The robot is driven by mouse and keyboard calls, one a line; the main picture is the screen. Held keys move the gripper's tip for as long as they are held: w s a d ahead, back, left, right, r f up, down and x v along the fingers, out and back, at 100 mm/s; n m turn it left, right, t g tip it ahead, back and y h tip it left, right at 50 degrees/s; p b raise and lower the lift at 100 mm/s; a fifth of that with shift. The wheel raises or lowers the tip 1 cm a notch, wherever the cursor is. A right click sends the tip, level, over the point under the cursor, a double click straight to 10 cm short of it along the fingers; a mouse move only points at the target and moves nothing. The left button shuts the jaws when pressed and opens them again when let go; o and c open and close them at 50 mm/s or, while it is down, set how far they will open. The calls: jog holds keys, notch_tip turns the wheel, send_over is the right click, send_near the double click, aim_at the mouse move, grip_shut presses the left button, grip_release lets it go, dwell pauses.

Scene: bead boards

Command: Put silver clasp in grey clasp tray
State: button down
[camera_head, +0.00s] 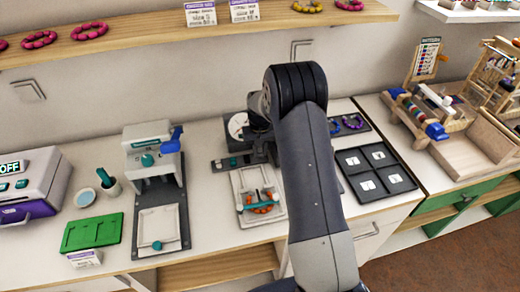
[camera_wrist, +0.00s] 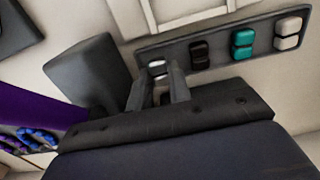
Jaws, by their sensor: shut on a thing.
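The small silver clasp (camera_wrist: 157,65) shows between the fingertips of my gripper (camera_wrist: 158,82) in the wrist view. My gripper is shut on it. It is at the left end of a long grey tray (camera_wrist: 220,47), which I take for the clasp tray. A dark clasp (camera_wrist: 199,54), a teal clasp (camera_wrist: 242,42) and a cream clasp (camera_wrist: 288,33) sit along it. I cannot tell whether the silver clasp touches the tray. In the head view the tray (camera_head: 221,166) is partly hidden, and my arm covers the gripper and silver clasp.
A pale bead board (camera_head: 247,218) with an orange and teal piece lies in front of the tray. A press (camera_head: 152,150) stands left. A dark four-compartment tray (camera_head: 374,196) lies right of my arm. A grey block (camera_wrist: 88,70) stands close beside my gripper in the wrist view.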

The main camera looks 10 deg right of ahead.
aim_at(260, 153)
jog(key=shift+f+b, duration=0.45)
jog(key=shift+f, duration=0.15)
jog(key=c, duration=1.3)
grip_release()
jog(key=shift+a, duration=0.1)
jog(key=shift+r, duration=0.1)
jog(key=shift+d, duration=0.2)
jog(key=shift+w+r+p, duration=0.1)
jog(key=shift+r+p, duration=0.2)
jog(key=shift+p, duration=0.1)
notch_tip(260, 153, up, 13)
jog(key=b, duration=0.1)
jog(key=shift+f, duration=0.2)
jog(key=shift+a, duration=0.1)
